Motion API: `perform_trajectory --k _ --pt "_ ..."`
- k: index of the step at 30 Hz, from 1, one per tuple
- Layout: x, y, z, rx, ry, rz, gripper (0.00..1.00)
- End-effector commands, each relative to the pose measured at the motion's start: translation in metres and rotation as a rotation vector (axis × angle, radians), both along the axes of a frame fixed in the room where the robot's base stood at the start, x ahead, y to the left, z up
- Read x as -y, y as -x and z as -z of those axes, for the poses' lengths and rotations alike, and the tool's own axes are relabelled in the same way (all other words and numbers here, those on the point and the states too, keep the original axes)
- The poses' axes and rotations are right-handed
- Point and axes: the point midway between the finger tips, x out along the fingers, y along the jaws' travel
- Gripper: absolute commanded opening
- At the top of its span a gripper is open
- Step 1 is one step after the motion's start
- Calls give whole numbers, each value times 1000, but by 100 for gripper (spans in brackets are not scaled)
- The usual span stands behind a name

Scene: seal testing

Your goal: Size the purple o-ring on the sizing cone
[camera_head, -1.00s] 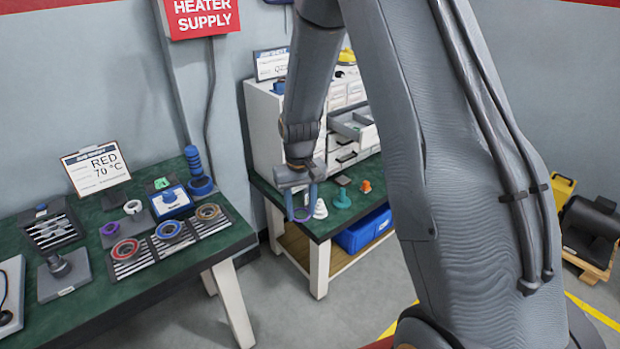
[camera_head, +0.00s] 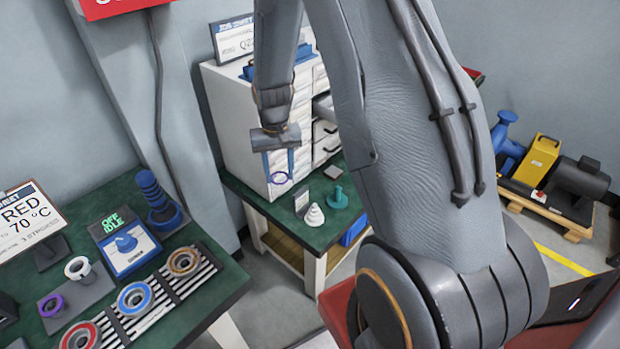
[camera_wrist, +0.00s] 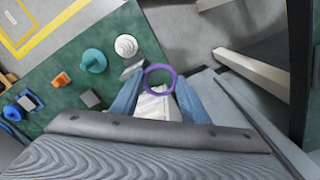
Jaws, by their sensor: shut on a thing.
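The purple o-ring (camera_head: 272,180) is held at the fingertips of my gripper (camera_head: 279,170), raised above the small green-topped bench. In the wrist view the purple o-ring (camera_wrist: 160,66) shows as a full circle between the two blue fingers of my gripper (camera_wrist: 159,84), which is shut on it. The white stepped sizing cone (camera_head: 315,215) stands upright on that bench, below and right of the ring in the head view. It also shows in the wrist view (camera_wrist: 126,46), up and left of the ring. The ring is apart from the cone.
A teal spool-like piece (camera_head: 337,199) stands right of the cone, and an orange piece (camera_wrist: 61,80) lies farther along. A white drawer cabinet (camera_head: 235,130) rises behind. At left, another green bench (camera_head: 215,300) holds ring trays, a blue-faced device (camera_head: 128,246) and a sign.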

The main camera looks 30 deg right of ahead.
Motion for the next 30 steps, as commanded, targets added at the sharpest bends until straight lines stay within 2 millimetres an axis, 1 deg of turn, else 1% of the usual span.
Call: perform_trajectory --k 1,3,6,10,14,20,30 --pt "20 6 14 -5 -1 92 20" --pt "43 12 29 -4 -2 220 20" --pt "70 22 47 -2 -3 377 20" --pt "91 31 61 0 -4 510 20" --pt "98 35 68 0 -4 558 20" --pt "98 35 78 1 -3 558 20" --pt "98 34 105 1 -3 557 20"
